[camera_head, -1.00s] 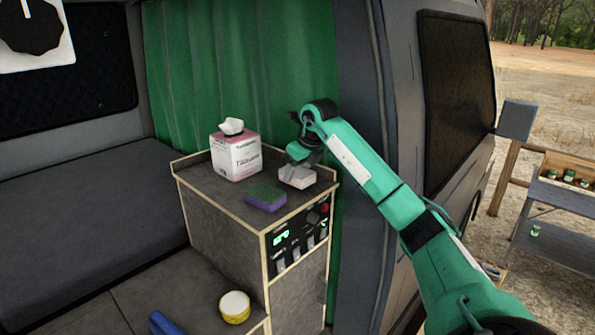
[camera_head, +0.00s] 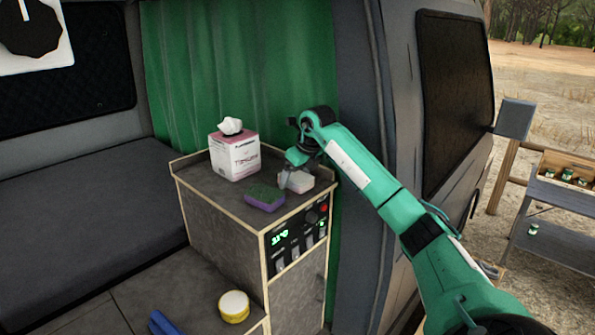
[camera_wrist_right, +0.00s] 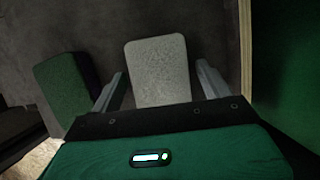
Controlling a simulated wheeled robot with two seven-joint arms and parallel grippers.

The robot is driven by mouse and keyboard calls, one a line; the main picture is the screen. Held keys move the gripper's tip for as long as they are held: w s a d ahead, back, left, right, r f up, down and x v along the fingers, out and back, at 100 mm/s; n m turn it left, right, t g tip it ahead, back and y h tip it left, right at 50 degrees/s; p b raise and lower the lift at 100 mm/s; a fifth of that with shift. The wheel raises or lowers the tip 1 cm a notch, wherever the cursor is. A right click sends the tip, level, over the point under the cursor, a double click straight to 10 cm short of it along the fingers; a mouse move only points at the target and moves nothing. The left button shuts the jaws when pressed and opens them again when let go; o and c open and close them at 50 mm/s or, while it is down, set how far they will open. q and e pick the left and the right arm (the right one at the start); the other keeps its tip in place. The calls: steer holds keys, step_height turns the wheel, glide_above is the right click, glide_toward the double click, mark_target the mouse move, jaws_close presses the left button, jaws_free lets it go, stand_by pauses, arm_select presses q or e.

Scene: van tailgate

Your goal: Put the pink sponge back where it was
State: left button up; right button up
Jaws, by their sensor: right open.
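The pale, faintly pinkish sponge (camera_head: 298,182) is on the cabinet top (camera_head: 228,202), near its right edge. In the right wrist view the sponge (camera_wrist_right: 158,70) looks pale grey and lies between the two fingers. My right gripper (camera_head: 290,175) is at the sponge from above and is open, with a gap between each finger and the sponge's sides in the wrist view (camera_wrist_right: 158,88). The arm and fingers hide a little of the sponge in the head view. My left gripper is not in view.
A green and purple sponge (camera_head: 265,198) lies just left of the pale sponge. A tissue box (camera_head: 235,157) stands behind it. A low wooden rim edges the cabinet's back and right side.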

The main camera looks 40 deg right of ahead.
steer(key=shift+r, duration=0.25)
steer(key=shift+s+r+b, duration=0.1)
steer(key=shift+r+b, duration=0.1)
steer(key=shift+b, duration=0.15)
steer(key=b+v, duration=0.4)
steer(key=v, duration=0.7)
steer(key=shift+r+b, duration=0.25)
steer(key=shift+b, duration=0.15)
